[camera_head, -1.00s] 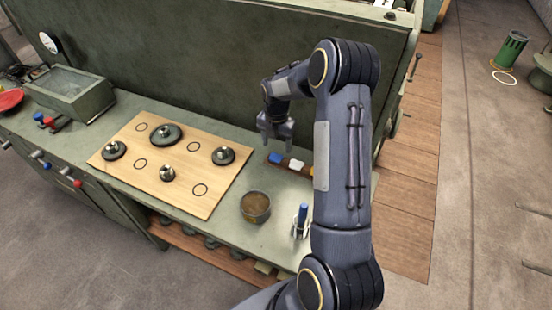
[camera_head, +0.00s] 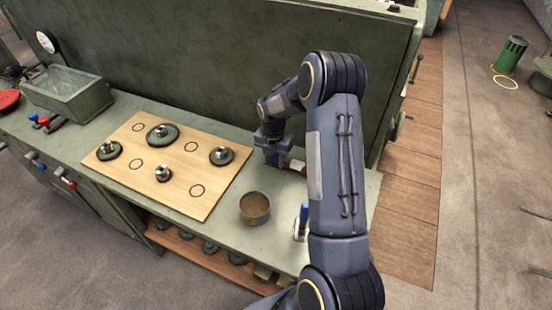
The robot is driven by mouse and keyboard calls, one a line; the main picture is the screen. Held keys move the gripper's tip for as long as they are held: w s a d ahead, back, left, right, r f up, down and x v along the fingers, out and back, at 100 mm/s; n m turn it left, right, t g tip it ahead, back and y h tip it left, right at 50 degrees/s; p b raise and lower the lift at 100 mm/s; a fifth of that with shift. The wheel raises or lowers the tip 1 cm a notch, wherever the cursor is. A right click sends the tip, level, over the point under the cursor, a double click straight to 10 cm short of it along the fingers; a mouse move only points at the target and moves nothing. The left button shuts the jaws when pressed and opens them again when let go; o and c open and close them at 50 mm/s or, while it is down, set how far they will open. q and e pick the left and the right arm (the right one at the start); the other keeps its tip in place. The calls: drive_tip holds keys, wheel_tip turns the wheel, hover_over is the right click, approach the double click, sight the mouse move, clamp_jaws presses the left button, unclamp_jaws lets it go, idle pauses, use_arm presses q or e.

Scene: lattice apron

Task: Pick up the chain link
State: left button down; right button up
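I cannot make out a chain link for certain in the head view. My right gripper (camera_head: 275,160) points down at the small wooden tray (camera_head: 298,170) near the back right of the bench. It covers the tray's left part, where a blue piece lay earlier. A white piece and a reddish-brown part show just right of the fingers. I cannot tell whether the fingers are open or shut, or whether they touch anything. My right arm hides the tray's right end. My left gripper is not in view.
A wooden board (camera_head: 127,172) with several metal knobbed weights and drawn circles lies to the left. A round tin (camera_head: 255,208) and a blue-handled tool (camera_head: 303,218) stand in front of the tray. A green metal box (camera_head: 70,92) stands at the far left. A tall green panel (camera_head: 220,60) rises behind.

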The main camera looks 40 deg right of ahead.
sight(274, 160)
drive_tip(key=c, duration=0.6)
drive_tip(key=shift+o, duration=0.2)
drive_tip(key=shift+r+p, duration=0.3)
drive_tip(key=shift+r, duration=0.2)
wheel_tip(274, 160, up, 3)
drive_tip(key=shift+f+p, duration=0.2)
drive_tip(key=shift+p, duration=0.65)
drive_tip(key=s+d+r+p, duration=0.2)
drive_tip(key=s+r, duration=0.2)
drive_tip(key=s, duration=0.2)
drive_tip(key=s+d+r+p, duration=0.2)
drive_tip(key=s+r+p, duration=0.1)
drive_tip(key=s+r, duration=0.2)
drive_tip(key=shift+s+r, duration=0.2)
drive_tip(key=shift+s, duration=1)
